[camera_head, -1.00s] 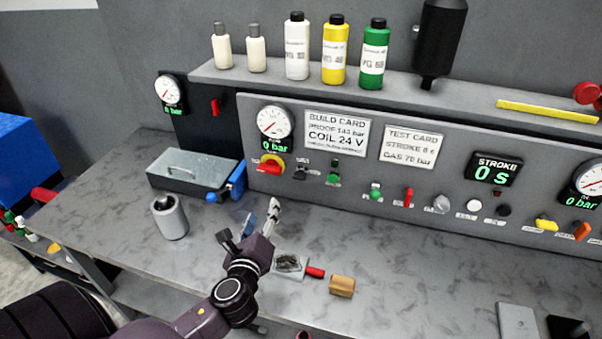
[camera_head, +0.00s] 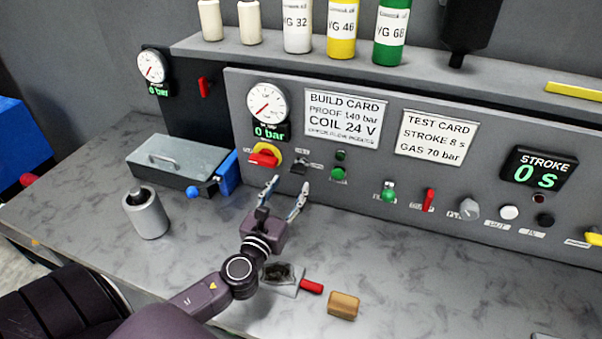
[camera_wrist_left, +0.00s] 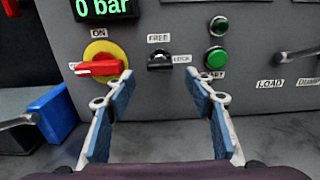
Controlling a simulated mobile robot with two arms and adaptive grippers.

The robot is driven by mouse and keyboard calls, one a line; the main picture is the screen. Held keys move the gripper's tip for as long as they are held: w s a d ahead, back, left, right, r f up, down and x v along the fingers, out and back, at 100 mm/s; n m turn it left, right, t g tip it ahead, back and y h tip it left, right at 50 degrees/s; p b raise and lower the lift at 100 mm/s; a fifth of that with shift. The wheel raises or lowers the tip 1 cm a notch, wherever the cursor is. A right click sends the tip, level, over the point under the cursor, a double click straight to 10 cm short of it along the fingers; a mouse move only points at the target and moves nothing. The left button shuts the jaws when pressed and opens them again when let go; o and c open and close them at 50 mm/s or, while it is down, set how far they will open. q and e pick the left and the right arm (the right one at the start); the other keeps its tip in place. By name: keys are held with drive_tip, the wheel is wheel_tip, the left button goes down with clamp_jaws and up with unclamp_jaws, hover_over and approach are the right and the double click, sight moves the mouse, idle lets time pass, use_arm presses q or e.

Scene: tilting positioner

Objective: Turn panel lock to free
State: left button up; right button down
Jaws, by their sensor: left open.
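The panel lock is a small dark knob (camera_head: 299,166) on the grey panel, right of the red and yellow main switch. In the left wrist view the lock knob (camera_wrist_left: 160,61) sits between a FREE label above and a LOCK label at its right; its lever appears to point right, toward LOCK. My left gripper (camera_head: 285,194) is open and empty, just below and in front of the lock. In the left wrist view its blue-padded fingers (camera_wrist_left: 168,92) stand apart on either side below the knob. My right gripper is out of view.
The red handle of the main switch (camera_wrist_left: 99,68) is close to the left finger, and a green button (camera_wrist_left: 216,57) is close to the right one. A grey lidded box (camera_head: 180,158) and a metal cylinder (camera_head: 147,215) stand on the bench at left.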

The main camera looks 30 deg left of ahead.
sight(296, 173)
use_arm(q)
drive_tip(key=p+x, duration=0.1)
drive_tip(key=x, duration=0.6)
drive_tip(key=shift+w+a+p, duration=0.1)
drive_tip(key=shift+w+p, duration=0.25)
drive_tip(key=shift+s, duration=0.1)
drive_tip(key=shift+c, duration=0.5)
drive_tip(key=c, duration=1.1)
drive_tip(key=shift+o, duration=0.2)
